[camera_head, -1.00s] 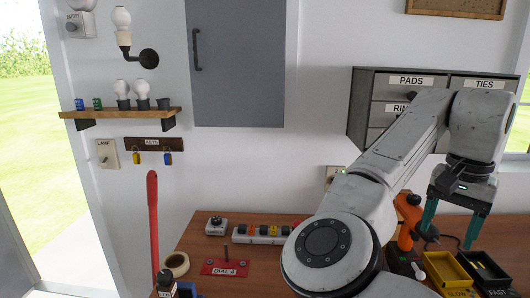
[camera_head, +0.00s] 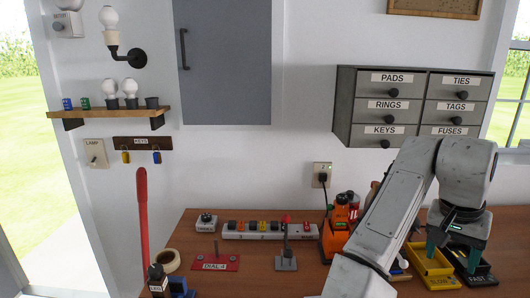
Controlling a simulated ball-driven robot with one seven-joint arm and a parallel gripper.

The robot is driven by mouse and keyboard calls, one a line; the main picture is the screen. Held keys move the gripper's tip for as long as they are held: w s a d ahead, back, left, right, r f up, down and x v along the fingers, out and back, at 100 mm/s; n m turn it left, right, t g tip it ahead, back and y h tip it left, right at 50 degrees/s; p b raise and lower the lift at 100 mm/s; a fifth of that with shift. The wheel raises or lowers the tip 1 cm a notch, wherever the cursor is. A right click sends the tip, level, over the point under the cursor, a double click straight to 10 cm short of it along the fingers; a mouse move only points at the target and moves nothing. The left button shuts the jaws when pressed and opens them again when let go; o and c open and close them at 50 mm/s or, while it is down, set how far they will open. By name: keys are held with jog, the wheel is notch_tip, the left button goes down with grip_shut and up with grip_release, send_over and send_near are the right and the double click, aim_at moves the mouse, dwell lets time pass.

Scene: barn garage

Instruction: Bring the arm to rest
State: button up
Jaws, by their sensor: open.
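My arm reaches in from the lower right of the head view, bent at a pale joint. My gripper (camera_head: 455,256) hangs from its end, pointing down with teal fingers apart. It is above or at the yellow bin (camera_head: 430,272) and the black bin (camera_head: 478,280) on the bench. I cannot tell whether the fingers touch either bin. I see nothing held between them, though the bin walls crowd the view there.
The wooden bench (camera_head: 190,245) holds a power strip (camera_head: 268,236), a red dial plate (camera_head: 214,263), a tape roll (camera_head: 165,261) and an orange tool (camera_head: 333,243) near my arm. A grey drawer cabinet (camera_head: 413,108) hangs above. A red handle (camera_head: 142,220) stands at the left.

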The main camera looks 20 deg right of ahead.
jog(key=s+a+f+n+t+h+b, duration=0.1)
jog(key=s+f+n, duration=0.25)
jog(key=f, duration=0.65)
jog(key=s+a+f+n+t+h, duration=0.1)
jog(key=s+f+n+h, duration=0.2)
jog(key=f, duration=0.6)
jog(key=s+a+f+n+g+y, duration=0.1)
jog(key=s+a+f+n+y, duration=0.3)
jog(key=s+a+f, duration=1)
jog(key=s+a+y, duration=0.2)
jog(key=s+a, duration=0.1)
jog(key=shift+a+n+y+b, duration=0.15)
jog(key=shift+n+y+b, duration=0.15)
jog(key=shift+n, duration=0.05)
